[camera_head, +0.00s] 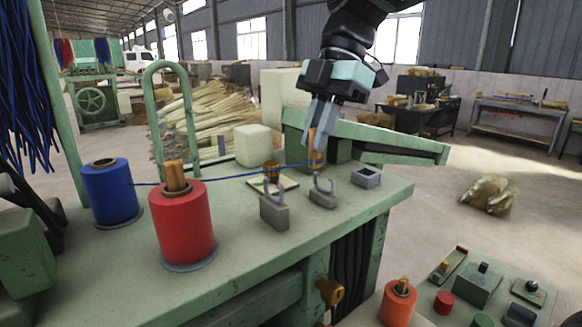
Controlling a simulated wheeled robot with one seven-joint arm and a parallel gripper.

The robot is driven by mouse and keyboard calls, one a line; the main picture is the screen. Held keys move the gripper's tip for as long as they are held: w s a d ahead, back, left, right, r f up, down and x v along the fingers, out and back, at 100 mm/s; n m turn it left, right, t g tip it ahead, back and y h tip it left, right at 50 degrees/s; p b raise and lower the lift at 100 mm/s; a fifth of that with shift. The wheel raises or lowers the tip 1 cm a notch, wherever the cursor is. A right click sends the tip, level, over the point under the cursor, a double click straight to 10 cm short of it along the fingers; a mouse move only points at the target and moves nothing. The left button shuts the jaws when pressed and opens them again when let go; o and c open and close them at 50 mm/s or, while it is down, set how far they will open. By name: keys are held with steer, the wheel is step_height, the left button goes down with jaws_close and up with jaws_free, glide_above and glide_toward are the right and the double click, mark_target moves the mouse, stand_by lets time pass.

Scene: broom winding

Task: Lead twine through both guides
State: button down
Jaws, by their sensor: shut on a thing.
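A blue twine spool (110,192) stands on the green bench at the left. Blue twine (240,175) runs from it, past the red spool (182,225), to a small brown wooden piece (315,158) at my gripper. My gripper (318,140) points down and is shut on this piece, above the bench. Two grey guides with upright U-shaped prongs, a left guide (274,212) and a right guide (322,196), stand on the bench. The twine appears above and behind the guide prongs in the picture; I cannot tell its exact depth from them.
The green bench top (235,225) is clear in front of the guides. A small grey square holder (367,177) sits right of the guides. A pale block (253,145) and a small brown spool (271,171) stand behind them. An orange spool (398,300) and control panel are lower right.

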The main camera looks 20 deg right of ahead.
mark_target(312, 168)
steer(key=shift+f+b, duration=1.75)
steer(key=shift+f, duration=0.4)
steer(key=shift+r+p, duration=0.9)
steer(key=shift+r, duration=0.2)
steer(key=w+d+p, duration=0.4)
steer(key=w+d, duration=0.4)
steer(key=d, duration=0.3)
steer(key=shift+w+d, duration=0.25)
steer(key=shift+d, duration=0.05)
steer(key=shift+f, duration=0.2)
